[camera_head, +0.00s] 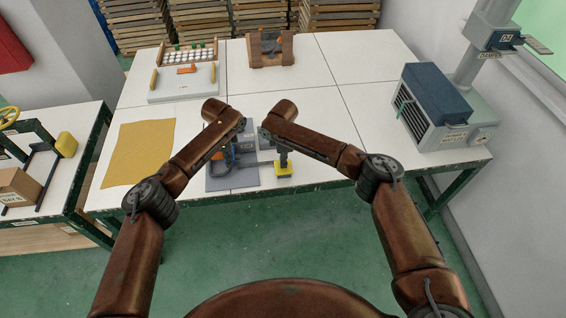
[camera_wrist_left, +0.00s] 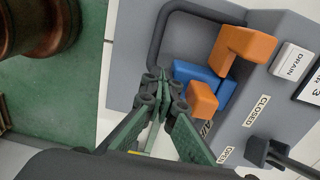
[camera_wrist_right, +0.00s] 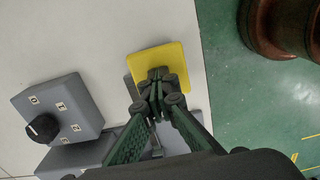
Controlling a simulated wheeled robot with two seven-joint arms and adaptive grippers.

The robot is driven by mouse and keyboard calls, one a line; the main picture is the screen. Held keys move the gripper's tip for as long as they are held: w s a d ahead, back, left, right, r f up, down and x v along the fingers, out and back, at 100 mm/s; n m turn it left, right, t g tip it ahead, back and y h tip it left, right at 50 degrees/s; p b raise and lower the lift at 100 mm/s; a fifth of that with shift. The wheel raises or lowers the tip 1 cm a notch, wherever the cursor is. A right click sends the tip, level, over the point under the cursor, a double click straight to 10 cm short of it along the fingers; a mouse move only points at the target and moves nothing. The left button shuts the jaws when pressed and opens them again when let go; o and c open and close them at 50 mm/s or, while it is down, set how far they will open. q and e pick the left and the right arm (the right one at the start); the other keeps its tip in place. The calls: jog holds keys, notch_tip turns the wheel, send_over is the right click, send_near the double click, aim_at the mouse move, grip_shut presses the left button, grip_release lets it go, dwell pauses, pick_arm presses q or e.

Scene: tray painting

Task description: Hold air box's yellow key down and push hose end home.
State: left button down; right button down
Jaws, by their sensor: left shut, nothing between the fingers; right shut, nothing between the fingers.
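The grey air box (camera_head: 232,178) stands at the table's front edge. Its yellow key (camera_head: 284,170) sticks out at the right; it is a flat square plate in the right wrist view (camera_wrist_right: 172,58). My right gripper (camera_wrist_right: 158,82) is shut and empty, its tips over the yellow key; I cannot tell whether they press it. My left gripper (camera_wrist_left: 160,88) is shut and empty beside orange levers (camera_wrist_left: 245,45) and a blue part (camera_wrist_left: 190,75) on the box. A dark grey loop (camera_wrist_left: 165,25) curves around them. I cannot make out the hose end for certain.
A grey unit with a black knob (camera_wrist_right: 42,128) lies left of the yellow key. A yellow cloth (camera_head: 138,153) lies to the left on the table. A blue-topped vented box (camera_head: 437,95) stands at the right. The white table's middle is mostly clear.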

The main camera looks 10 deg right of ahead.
jog(key=shift+f, duration=0.1)
pick_arm(q)
jog(key=shift+s, duration=0.85)
notch_tip(320, 180, up, 9)
dwell(0.3)
